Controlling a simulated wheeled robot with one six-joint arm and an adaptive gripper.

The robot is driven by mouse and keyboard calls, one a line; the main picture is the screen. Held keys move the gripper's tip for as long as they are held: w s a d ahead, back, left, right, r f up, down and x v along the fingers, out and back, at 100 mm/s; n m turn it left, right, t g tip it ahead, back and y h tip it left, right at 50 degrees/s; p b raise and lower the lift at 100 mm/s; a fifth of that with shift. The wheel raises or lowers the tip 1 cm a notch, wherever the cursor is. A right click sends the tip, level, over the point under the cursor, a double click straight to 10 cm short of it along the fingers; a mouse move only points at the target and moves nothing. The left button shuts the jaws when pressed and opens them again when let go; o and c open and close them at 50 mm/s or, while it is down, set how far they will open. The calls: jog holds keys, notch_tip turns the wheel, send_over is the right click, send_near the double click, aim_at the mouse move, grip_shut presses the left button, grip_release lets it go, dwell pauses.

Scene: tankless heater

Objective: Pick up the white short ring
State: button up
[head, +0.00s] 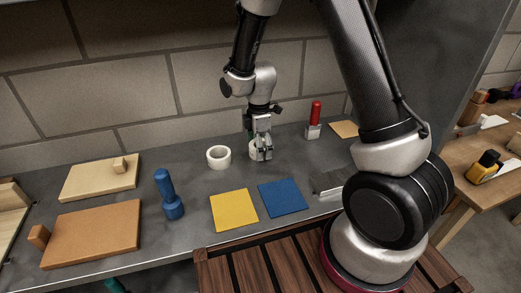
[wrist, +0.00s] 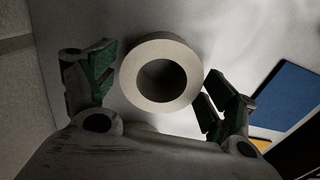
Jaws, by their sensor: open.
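One white ring (head: 253,152) stands on the grey bench under my gripper (head: 260,152), which partly hides it in the head view. A white ring (wrist: 160,75) with a dark round hole shows between the open fingers in the wrist view, and it appears to be the same one. My gripper (wrist: 158,92) is open, with green-padded fingers on either side of this ring and visible gaps. A second white ring (head: 218,157), seemingly taller, stands just left of my gripper in the head view. I cannot tell the ring's exact height below the fingertips.
A yellow square (head: 234,210) and a blue square (head: 283,197) lie in front. A blue peg-like object (head: 168,195) stands left, beside wooden boards (head: 92,234). A red-topped object (head: 314,120) stands right. A block wall (head: 120,60) rises behind the bench.

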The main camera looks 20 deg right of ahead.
jog(key=c, duration=1.1)
jog(key=shift+r, duration=0.1)
notch_tip(320, 180, up, 10)
